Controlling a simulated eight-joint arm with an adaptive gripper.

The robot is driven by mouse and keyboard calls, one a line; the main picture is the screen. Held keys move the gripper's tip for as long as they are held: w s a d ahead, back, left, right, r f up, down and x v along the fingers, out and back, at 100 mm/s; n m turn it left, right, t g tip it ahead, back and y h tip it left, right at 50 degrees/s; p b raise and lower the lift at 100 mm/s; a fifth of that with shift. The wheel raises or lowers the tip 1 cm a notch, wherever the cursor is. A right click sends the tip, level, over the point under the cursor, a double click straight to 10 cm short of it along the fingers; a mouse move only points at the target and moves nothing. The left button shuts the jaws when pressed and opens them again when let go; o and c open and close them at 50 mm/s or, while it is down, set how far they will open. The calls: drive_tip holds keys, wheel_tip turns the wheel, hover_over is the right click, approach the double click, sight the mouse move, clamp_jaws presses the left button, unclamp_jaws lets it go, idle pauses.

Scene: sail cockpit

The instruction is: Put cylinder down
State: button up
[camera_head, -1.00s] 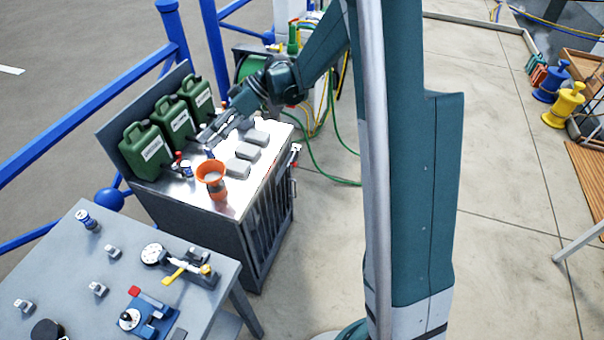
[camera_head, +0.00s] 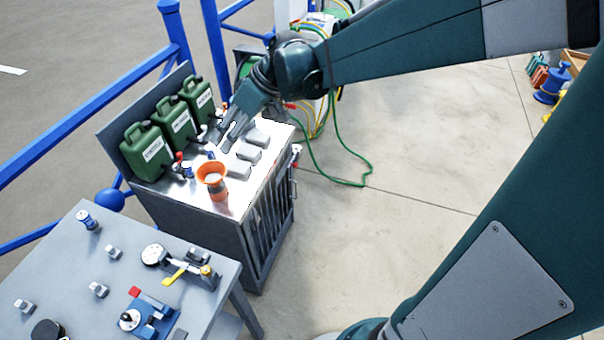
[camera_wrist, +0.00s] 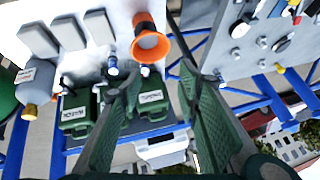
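My gripper (camera_head: 222,140) is over the bench top beside the green canisters. In the wrist view its two fingers (camera_wrist: 161,72) are spread, with nothing clearly held between them. Several small cylinder-like items stand on the bench. One with a blue top (camera_wrist: 112,66) is just left of the left fingertip in the wrist view, with a gap or contact I cannot tell. A white-and-blue one (camera_head: 188,171) stands near the canisters in the head view. A blue one (camera_head: 210,154) is near the gripper. Which of them is the task's cylinder is unclear.
Green canisters (camera_head: 146,152) line the bench's back edge. An orange funnel-topped cup (camera_head: 212,180) and several grey blocks (camera_head: 248,152) stand on the metal bench (camera_head: 236,202). A grey table (camera_head: 65,275) with gauges and fittings is in front. Blue railings (camera_head: 85,123) run behind.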

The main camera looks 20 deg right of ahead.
drive_tip(key=s+d+m+t+h, duration=0.2)
drive_tip(key=s+d+m+h, duration=0.1)
drive_tip(key=s, duration=0.8)
drive_tip(key=s+d+r+m+t+h, duration=0.1)
drive_tip(key=s+d+m+t+h, duration=0.1)
drive_tip(key=s+d, duration=0.6)
drive_tip(key=s+m+h, duration=0.1)
drive_tip(key=s+m, duration=0.1)
drive_tip(key=s, duration=0.2)
drive_tip(key=shift+d+r+m, duration=0.2)
drive_tip(key=shift+d+m, duration=0.05)
drive_tip(key=shift+m, duration=0.15)
